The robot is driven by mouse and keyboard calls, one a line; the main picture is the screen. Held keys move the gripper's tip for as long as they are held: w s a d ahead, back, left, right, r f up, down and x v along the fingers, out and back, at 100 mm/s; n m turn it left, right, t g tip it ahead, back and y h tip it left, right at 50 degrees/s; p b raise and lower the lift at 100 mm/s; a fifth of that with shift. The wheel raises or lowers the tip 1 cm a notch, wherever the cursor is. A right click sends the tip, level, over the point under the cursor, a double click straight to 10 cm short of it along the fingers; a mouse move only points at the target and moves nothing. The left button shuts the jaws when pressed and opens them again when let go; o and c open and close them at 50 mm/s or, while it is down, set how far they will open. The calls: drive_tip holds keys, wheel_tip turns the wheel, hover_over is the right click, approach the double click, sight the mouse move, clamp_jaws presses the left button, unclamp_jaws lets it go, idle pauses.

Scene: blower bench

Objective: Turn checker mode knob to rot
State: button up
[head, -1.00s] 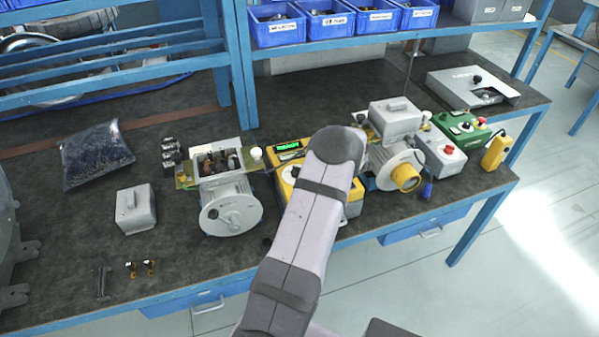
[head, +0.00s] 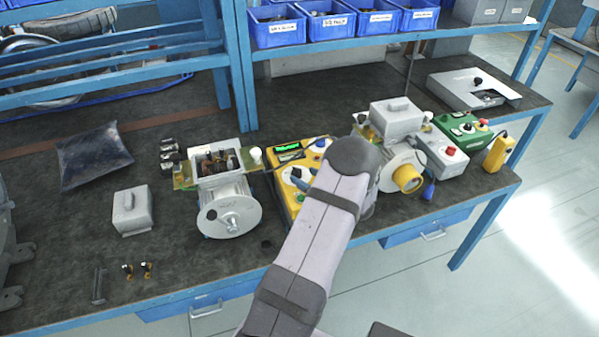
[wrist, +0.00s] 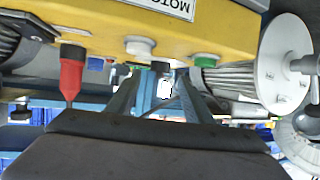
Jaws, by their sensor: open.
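The checker is a yellow box (head: 284,196) with a lit green display, partly hidden behind my arm in the head view. In the wrist view the checker (wrist: 215,25) fills the top, with a white label. Along its edge are a red plug-like part (wrist: 71,75), a white round part (wrist: 139,46), a small black part (wrist: 160,67) and a green one (wrist: 205,60). I cannot tell which is the mode knob. My gripper (wrist: 160,92) is open and empty below them; my arm hides it in the head view.
An opened motor (head: 229,212) stands left of the checker, and another motor with a yellow cap (head: 407,178) stands close to its right. A grey cover (head: 134,210) and small brass parts lie at left.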

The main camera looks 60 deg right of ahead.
sight(299, 173)
drive_tip(key=shift+p+x, duration=0.55)
drive_tip(key=shift+x, duration=1.65)
drive_tip(key=c, duration=1)
